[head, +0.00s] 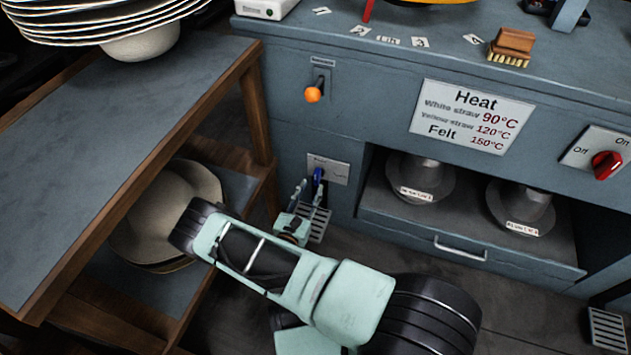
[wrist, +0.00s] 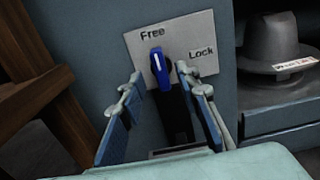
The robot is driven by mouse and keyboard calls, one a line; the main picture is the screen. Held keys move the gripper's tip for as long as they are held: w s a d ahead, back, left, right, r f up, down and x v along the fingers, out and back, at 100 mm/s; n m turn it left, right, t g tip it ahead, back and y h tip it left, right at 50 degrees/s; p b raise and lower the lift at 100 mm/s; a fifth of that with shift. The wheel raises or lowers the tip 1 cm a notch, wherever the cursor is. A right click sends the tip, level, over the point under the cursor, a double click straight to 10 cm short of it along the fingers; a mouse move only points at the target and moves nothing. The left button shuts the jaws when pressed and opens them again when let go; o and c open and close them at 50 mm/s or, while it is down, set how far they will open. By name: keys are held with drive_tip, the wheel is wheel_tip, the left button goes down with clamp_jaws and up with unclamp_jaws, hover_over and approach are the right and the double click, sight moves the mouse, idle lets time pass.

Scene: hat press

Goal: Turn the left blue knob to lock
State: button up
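The blue knob (wrist: 159,68) sits on a light plate (wrist: 196,30) marked "Free" at the top and "Lock" to the right. Its white line stands nearly upright, toward "Free". In the head view the knob (head: 318,175) shows small on the front of the grey-blue cabinet, partly behind my fingers. My gripper (wrist: 157,85) is open, with one finger on each side of the knob in the wrist view. Its tips are near the plate, and I see no clear contact with the knob. The gripper also shows in the head view (head: 310,190).
A wooden shelf (head: 120,130) with hats stands close on the left. An open compartment with two hat forms (head: 419,178) and a drawer handle (head: 460,250) lies to the right. An orange-tipped lever (head: 313,94) is above the knob. A red knob (head: 606,165) is far right.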

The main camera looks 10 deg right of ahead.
sight(315, 179)
drive_tip(key=shift+b+x, duration=0.45)
drive_tip(key=shift+x, duration=1.85)
clamp_jaws()
